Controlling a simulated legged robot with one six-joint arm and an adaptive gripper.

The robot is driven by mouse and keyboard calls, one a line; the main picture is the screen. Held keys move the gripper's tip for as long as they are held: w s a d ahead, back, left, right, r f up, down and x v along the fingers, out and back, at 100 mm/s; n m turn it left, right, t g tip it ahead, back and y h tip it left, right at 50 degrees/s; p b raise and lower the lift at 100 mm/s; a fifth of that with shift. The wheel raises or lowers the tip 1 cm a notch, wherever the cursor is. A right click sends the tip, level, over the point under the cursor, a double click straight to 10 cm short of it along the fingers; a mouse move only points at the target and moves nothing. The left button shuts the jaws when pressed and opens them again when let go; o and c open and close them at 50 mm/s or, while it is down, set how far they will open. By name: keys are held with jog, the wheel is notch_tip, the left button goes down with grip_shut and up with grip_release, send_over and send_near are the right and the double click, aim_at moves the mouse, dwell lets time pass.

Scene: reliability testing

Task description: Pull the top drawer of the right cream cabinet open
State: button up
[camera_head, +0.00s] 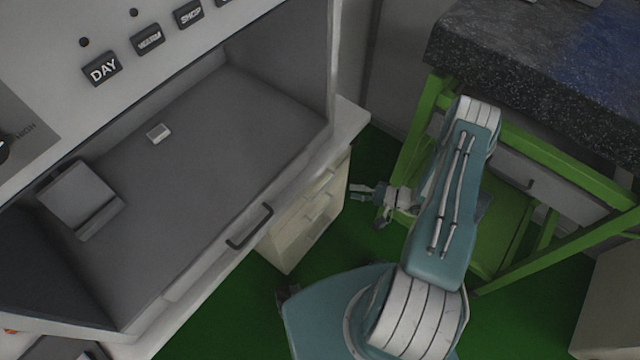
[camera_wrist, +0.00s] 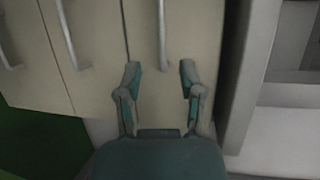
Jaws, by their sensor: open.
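The cream cabinet (camera_head: 290,248) stands under the grey-white bench in the head view, with several drawer fronts and light handles facing my arm. In the wrist view the drawers appear turned sideways. The top drawer front (camera_wrist: 190,25), beside the grey bench edge, looks flush with its neighbour. Its metal bar handle (camera_wrist: 164,35) lies ahead of the gap between my fingers, its lower end near the fingertips. My gripper (camera_wrist: 160,68) is open with nothing held. In the head view my gripper (camera_head: 367,206) is just right of the cabinet front. Contact with the handle cannot be told.
A green-framed table (camera_head: 425,130) with a dark speckled top stands close on the right of my arm. The bench enclosure (camera_head: 230,120) with a dark handle (camera_head: 250,228) overhangs the cabinet. Green floor (camera_head: 235,310) is open below.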

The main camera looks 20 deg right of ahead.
aim_at(324, 186)
jog(key=x, duration=1)
jog(key=shift+w+a, duration=0.15)
jog(key=shift+c, duration=0.3)
jog(key=shift+f, duration=0.1)
grip_shut()
